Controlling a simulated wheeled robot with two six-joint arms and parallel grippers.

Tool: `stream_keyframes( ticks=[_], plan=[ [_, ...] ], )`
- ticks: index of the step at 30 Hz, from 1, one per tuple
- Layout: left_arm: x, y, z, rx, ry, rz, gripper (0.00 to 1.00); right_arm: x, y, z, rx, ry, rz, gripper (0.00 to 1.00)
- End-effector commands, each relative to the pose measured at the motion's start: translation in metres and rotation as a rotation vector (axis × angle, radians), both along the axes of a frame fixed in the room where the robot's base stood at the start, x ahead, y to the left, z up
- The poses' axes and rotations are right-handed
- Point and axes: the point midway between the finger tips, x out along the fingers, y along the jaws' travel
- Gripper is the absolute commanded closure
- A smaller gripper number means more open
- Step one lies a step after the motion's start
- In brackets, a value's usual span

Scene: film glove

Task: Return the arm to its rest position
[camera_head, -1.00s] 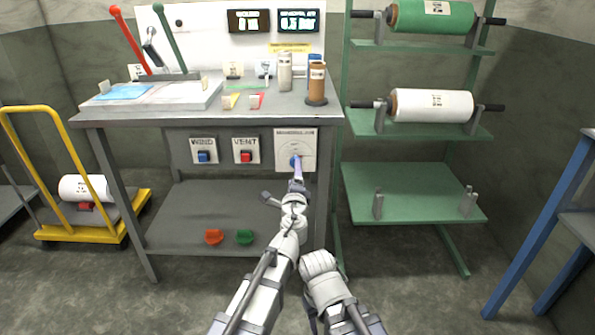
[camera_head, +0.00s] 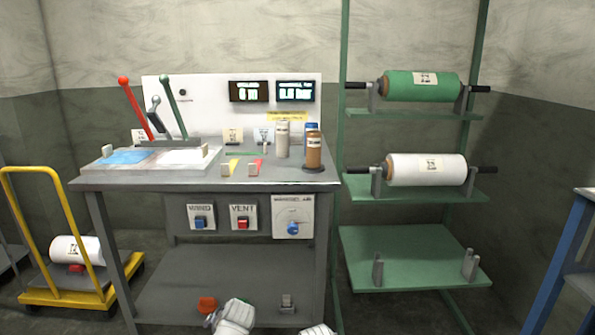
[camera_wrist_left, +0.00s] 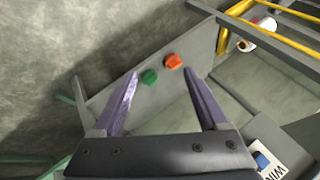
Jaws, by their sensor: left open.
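My left gripper (camera_wrist_left: 161,74) is open and empty in the left wrist view, with two purple fingers spread apart. Beyond its fingertips lie a green knob-like piece (camera_wrist_left: 149,77) and an orange-red one (camera_wrist_left: 173,61) on the bench's lower shelf. In the head view only white parts of my arms show at the bottom edge, and no gripper fingers can be made out. The blue dial (camera_head: 292,228) on the bench front is uncovered, with nothing touching it. My right gripper is not visible.
The bench (camera_head: 300,180) carries levers, a tray and several bottles. A green rack (camera_head: 420,262) with a green roll (camera_head: 421,86) and a white roll (camera_head: 427,169) stands right. A yellow cart (camera_head: 68,298) stands left, a blue frame (camera_head: 565,250) far right.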

Motion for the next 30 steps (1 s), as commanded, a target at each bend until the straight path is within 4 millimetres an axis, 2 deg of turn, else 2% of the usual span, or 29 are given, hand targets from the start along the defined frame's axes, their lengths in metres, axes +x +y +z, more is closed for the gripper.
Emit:
stream_keyframes(
  ticks=[1,6,15,20,30],
  plan=[
    [-0.017,0.001,-0.01,-0.064,0.045,0.045,0.24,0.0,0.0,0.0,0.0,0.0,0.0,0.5],
    [-0.06,-0.012,-0.033,-0.256,0.185,0.157,0.24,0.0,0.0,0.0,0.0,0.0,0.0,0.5],
    [-0.12,-0.044,-0.047,-0.516,0.393,0.269,0.24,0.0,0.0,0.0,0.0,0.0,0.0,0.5],
    [-0.128,-0.073,-0.047,-0.461,0.428,0.196,0.24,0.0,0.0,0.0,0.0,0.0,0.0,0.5],
    [-0.156,-0.126,-0.046,-0.357,0.506,0.059,0.24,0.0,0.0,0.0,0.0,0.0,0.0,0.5]
  ],
)
